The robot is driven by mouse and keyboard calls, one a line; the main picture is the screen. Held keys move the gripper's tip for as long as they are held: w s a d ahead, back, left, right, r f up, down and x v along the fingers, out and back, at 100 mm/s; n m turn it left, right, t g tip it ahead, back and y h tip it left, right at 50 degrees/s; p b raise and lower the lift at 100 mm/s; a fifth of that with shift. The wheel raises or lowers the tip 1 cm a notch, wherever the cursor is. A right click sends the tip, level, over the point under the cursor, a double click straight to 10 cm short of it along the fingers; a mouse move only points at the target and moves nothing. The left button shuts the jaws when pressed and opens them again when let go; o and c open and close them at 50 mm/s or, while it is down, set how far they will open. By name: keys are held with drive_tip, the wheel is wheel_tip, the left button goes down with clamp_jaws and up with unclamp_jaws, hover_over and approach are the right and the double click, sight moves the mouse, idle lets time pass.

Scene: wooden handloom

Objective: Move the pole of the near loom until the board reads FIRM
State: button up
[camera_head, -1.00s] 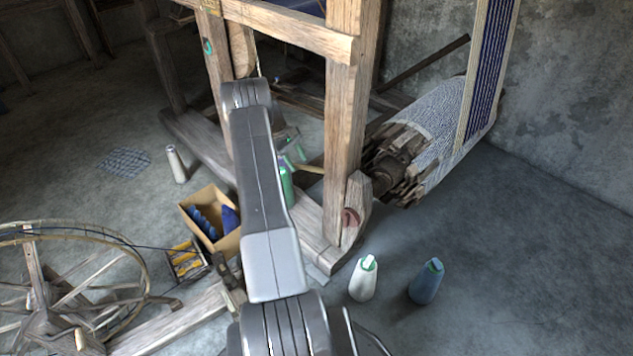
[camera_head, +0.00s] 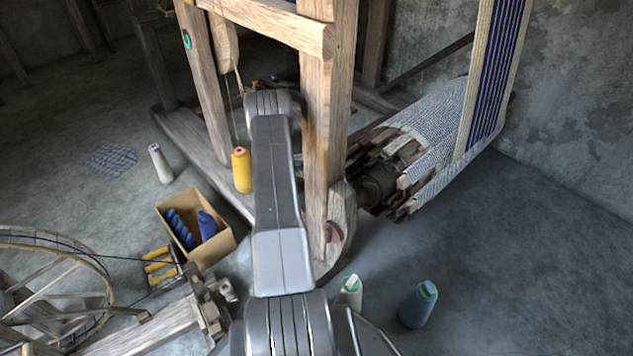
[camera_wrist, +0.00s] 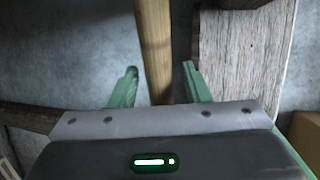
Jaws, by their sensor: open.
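The near loom (camera_head: 322,130) stands upright in the head view, with striped cloth (camera_head: 490,75) and a cloth-wrapped roll (camera_head: 440,135) at its right. In the wrist view, a round wooden pole (camera_wrist: 155,45) runs from the top edge down between the two green fingers of my gripper (camera_wrist: 160,78). The fingers stand apart, one on each side of the pole in the picture, with gaps on both sides. I cannot tell how deep the pole lies between them. In the head view my arm hides the gripper and the pole. No board with a reading shows.
A weathered plank (camera_wrist: 240,60) lies right of the pole in the wrist view. On the floor are a box of blue yarn (camera_head: 225,245), a white cone (camera_head: 350,293), a blue cone (camera_head: 418,305) and a spinning wheel (camera_head: 45,285). Floor at the right is clear.

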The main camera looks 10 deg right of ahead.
drive_tip(key=shift+d+f, duration=0.15)
drive_tip(key=shift+f, duration=0.1)
clamp_jaws()
drive_tip(key=shift+t+y, duration=0.5)
drive_tip(key=shift+t, duration=0.3)
drive_tip(key=shift+w+d+p+v, duration=0.15)
drive_tip(key=shift+p+v, duration=0.15)
drive_tip(key=shift+v, duration=0.45)
drive_tip(key=shift+w+p+v, duration=0.2)
drive_tip(key=shift+p+v, duration=0.1)
drive_tip(key=shift+v, duration=0.45)
drive_tip(key=shift+w+d+p+v, duration=0.15)
drive_tip(key=shift+p+v, duration=0.15)
drive_tip(key=shift+v, duration=0.45)
drive_tip(key=shift+a, duration=0.1)
unclamp_jaws()
drive_tip(key=shift+f, duration=0.1)
